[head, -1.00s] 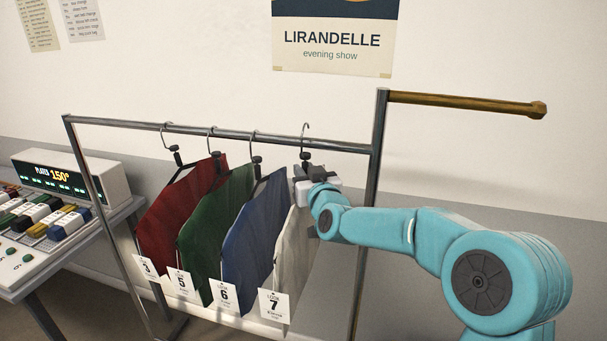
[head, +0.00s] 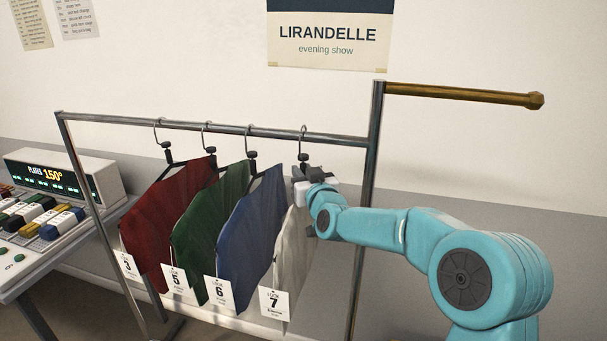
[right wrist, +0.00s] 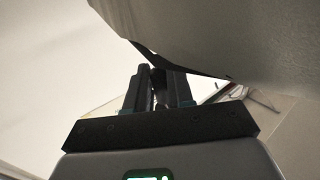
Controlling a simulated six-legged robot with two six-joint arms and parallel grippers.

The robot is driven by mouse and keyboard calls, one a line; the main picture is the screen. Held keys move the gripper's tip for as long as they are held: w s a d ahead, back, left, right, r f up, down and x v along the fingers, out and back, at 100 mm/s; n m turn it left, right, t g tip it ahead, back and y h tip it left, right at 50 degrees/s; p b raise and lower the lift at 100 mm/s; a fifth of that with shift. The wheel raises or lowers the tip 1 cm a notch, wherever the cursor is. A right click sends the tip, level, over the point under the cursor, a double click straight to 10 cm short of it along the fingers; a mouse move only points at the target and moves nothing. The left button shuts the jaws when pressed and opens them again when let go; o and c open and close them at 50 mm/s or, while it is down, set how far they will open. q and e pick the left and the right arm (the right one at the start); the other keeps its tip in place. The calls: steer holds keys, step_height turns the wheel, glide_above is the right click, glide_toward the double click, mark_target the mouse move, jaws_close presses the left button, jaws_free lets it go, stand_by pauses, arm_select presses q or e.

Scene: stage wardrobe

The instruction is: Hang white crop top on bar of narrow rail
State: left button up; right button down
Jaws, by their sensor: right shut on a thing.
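The white crop top (head: 293,255), with a tag marked 7, hangs from a dark hanger at the right end of the narrow rail's row. My right gripper (head: 303,174) is shut on this hanger just below its hook. The hook (head: 303,131) crosses the bar (head: 262,132) in the head view, its top slightly above it; I cannot tell whether it rests there. In the right wrist view my right gripper's fingers (right wrist: 159,88) close around a dark part, with pale cloth (right wrist: 220,35) above. My left gripper is out of view.
Red (head: 165,225), green (head: 207,220) and blue (head: 250,235) garments hang left of the white one. A brass arm (head: 460,94) sticks out right from the rail's right post (head: 368,190). A control desk (head: 40,225) stands at the left.

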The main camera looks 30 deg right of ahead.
steer(key=c, duration=0.9)
jaws_free()
steer(key=shift+s+f, duration=0.1)
steer(key=shift+s, duration=0.2)
steer(key=b+v, duration=0.4)
steer(key=v, duration=1.1)
steer(key=shift+s, duration=0.35)
steer(key=shift+a, duration=0.15)
